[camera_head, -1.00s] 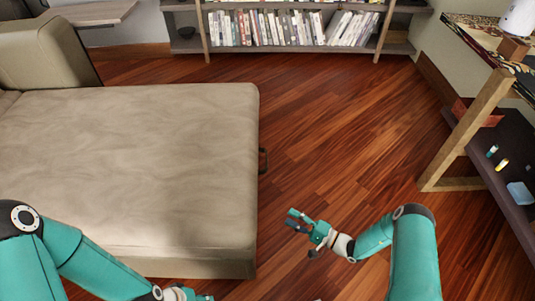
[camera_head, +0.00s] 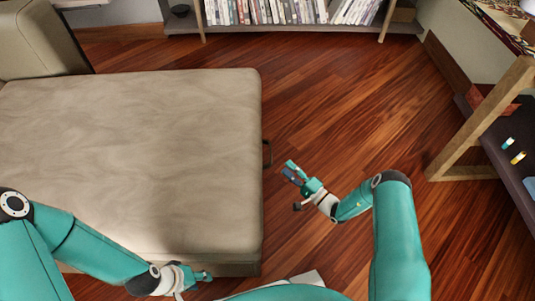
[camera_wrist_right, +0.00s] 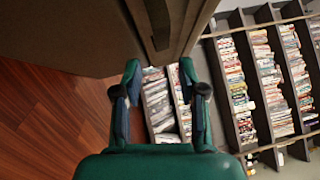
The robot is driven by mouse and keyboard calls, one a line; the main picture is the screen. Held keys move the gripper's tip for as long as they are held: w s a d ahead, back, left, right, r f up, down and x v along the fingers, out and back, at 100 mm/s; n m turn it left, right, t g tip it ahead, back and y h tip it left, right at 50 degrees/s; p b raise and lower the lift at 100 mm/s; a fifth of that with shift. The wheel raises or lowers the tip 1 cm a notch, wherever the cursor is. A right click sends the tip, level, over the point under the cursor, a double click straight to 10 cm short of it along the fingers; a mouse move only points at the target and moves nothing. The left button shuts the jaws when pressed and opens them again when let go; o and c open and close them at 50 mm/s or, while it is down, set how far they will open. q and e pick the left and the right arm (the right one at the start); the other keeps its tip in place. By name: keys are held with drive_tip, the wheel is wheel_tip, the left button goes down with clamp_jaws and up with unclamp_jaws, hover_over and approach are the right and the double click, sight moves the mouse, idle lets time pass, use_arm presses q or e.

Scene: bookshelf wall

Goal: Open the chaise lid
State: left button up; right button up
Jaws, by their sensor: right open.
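The beige chaise (camera_head: 130,150) fills the left of the head view, and its padded lid lies flat and closed. A dark handle (camera_head: 267,153) sticks out from its right side. My right gripper (camera_head: 291,172) is open and empty, just right of and nearer than the handle, apart from it. In the right wrist view, the open fingers (camera_wrist_right: 159,75) point toward the chaise side (camera_wrist_right: 75,35), where a dark strip, seemingly the handle (camera_wrist_right: 157,22), shows just beyond them. My left gripper (camera_head: 203,277) is low, by the chaise's front edge; its fingers are too small to read.
A bookshelf (camera_head: 290,28) stands along the back wall and also shows in the right wrist view (camera_wrist_right: 240,95). A wooden-legged table with a dark lower shelf (camera_head: 515,145) stands at the right.

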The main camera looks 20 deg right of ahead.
sight(271, 151)
drive_tip(key=b+x, duration=0.2)
drive_tip(key=x, duration=0.7)
drive_tip(key=shift+w+a, duration=0.15)
drive_tip(key=shift+w, duration=0.15)
drive_tip(key=shift+r, duration=0.1)
clamp_jaws()
